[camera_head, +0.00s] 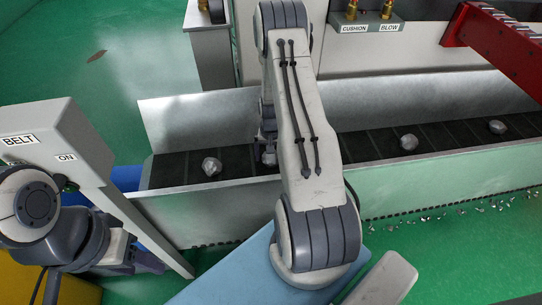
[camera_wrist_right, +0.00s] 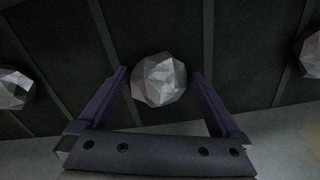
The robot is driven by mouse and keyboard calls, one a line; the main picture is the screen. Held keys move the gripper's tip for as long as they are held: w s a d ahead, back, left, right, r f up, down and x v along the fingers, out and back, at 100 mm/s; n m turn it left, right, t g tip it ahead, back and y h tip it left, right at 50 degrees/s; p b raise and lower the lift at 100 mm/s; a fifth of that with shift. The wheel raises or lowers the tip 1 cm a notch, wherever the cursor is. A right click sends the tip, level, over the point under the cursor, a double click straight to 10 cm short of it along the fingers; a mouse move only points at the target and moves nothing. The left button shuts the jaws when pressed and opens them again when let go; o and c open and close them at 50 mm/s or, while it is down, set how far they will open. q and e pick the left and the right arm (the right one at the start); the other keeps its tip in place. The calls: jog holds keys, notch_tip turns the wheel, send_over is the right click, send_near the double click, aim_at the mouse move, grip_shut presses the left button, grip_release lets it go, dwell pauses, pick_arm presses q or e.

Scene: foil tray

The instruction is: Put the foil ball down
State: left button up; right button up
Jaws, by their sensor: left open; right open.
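A crumpled silver foil ball (camera_wrist_right: 158,79) lies between the fingertips of my right gripper (camera_wrist_right: 158,88), over the dark slatted belt. The fingers stand apart, with a gap showing beside the ball on each side. In the head view my right gripper (camera_head: 267,140) reaches down over the belt (camera_head: 325,148), partly hidden by my arm, and the same ball (camera_head: 269,159) shows just below it. My left gripper (camera_head: 148,262) is open and empty at the lower left, beside the post of the BELT panel.
More foil balls lie on the belt, one to the left (camera_head: 211,166) and two to the right (camera_head: 409,142) (camera_head: 497,127). Metal side walls (camera_head: 210,213) edge the belt. The BELT control panel (camera_head: 55,140) stands left, and a red beam (camera_head: 500,45) hangs at upper right.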

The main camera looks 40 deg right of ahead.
notch_tip(320, 180, up, 11)
jog(key=p, duration=0.3)
jog(key=s+a+r+n, duration=0.1)
jog(key=a+r+n, duration=0.3)
jog(key=a+r, duration=0.6)
jog(key=s+a+r+n, duration=0.1)
jog(key=a+r+n, duration=0.35)
jog(key=a, duration=0.95)
jog(key=s+a+r+n, duration=0.2)
jog(key=s+a, duration=0.1)
jog(key=s, duration=0.3)
jog(key=s+a+r+n, duration=0.3)
jog(key=s+a, duration=0.1)
jog(key=s, duration=0.2)
jog(key=s+a+r+n+y, duration=0.1)
jog(key=s+a+r+n, duration=0.1)
jog(key=s, duration=0.5)
jog(key=shift+a+r+n, duration=0.2)
jog(key=shift+a+n, duration=0.45)
jog(key=shift+a, duration=0.4)
